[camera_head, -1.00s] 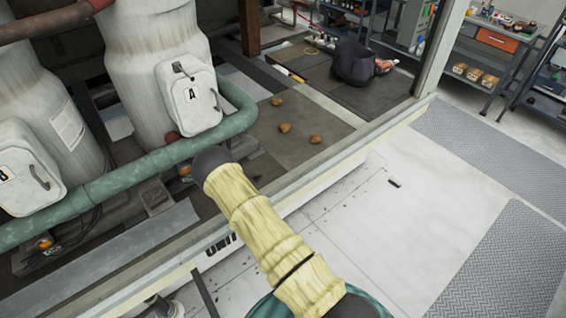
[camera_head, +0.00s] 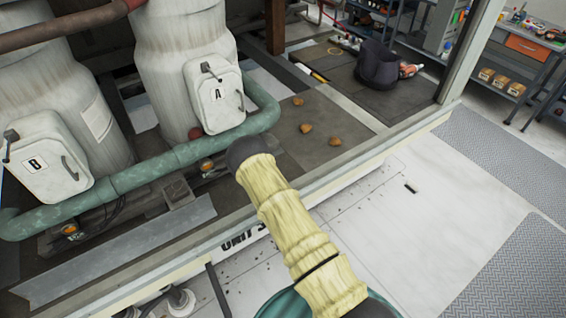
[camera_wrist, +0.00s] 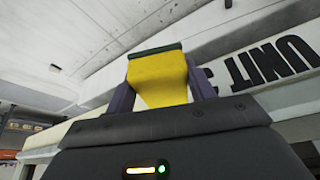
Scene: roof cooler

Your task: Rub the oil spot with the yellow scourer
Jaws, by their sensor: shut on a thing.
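The yellow scourer (camera_wrist: 158,80) has a dark green layer along its far edge. My gripper (camera_wrist: 158,85) is shut on it in the wrist view, with a purple finger on each side. The head view shows my arm in a pale yellow sleeve, but my gripper and the scourer are hidden there. I cannot pick out the oil spot with certainty in either view. Three brown lumps (camera_head: 306,128) lie on the dark deck beyond my arm.
Tank hatch A (camera_head: 218,100) and hatch B (camera_head: 48,162) stand at the left behind a green pipe (camera_head: 150,172). A raised pale ledge (camera_head: 385,148) edges the deck. The white floor (camera_head: 440,240) at right is mostly clear.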

